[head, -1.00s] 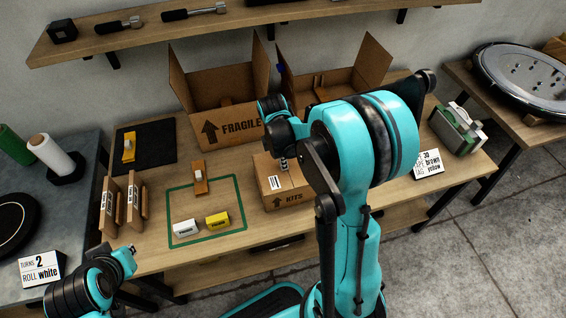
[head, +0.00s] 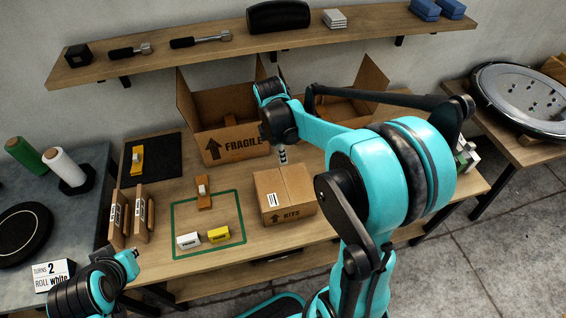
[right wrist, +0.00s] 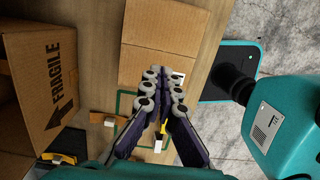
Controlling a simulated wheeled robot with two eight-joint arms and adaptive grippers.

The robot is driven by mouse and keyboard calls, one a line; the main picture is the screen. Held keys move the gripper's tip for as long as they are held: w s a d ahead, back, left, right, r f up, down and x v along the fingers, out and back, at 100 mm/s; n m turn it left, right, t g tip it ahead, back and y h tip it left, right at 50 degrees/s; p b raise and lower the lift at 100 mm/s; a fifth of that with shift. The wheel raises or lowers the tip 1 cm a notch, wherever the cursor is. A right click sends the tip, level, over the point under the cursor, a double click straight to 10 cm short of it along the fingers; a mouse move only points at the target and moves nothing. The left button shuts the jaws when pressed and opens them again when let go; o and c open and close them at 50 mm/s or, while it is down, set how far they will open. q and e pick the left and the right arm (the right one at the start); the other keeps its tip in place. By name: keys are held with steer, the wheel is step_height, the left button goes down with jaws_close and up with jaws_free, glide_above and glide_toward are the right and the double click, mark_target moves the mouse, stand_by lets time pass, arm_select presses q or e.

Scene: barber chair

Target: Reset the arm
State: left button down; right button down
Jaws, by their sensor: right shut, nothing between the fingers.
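My right arm (head: 405,165) reaches in from the lower right in the head view, its elbow bent high and its forearm over the back of the bench. My right gripper (head: 282,155) points down above and behind the closed KITS carton (head: 285,197), in front of the FRAGILE box (head: 225,140). In the right wrist view the right gripper (right wrist: 163,88) has its fingers together and empty, with the KITS carton (right wrist: 165,35) beyond them. My left gripper (head: 128,262) is at the lower left, near the bench's front edge; its fingers are not clear.
A green outlined square (head: 178,215) holds a white block (head: 188,241) and a yellow block (head: 219,235). A second open box (head: 350,105) stands behind my right forearm. A wall shelf (head: 215,57) with tools runs above.

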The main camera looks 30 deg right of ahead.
steer(key=shift+r, duration=0.6)
steer(key=s+a+r+m+t+y+b, duration=0.1)
steer(key=s+a+r+m+t, duration=0.2)
steer(key=s+a+m+t, duration=0.4)
steer(key=s+a+m, duration=0.2)
steer(key=s+m, duration=0.3)
steer(key=m, duration=0.3)
steer(key=shift+s+a+r+t, duration=0.15)
steer(key=shift+a+r+t, duration=0.1)
steer(key=shift+t, duration=0.05)
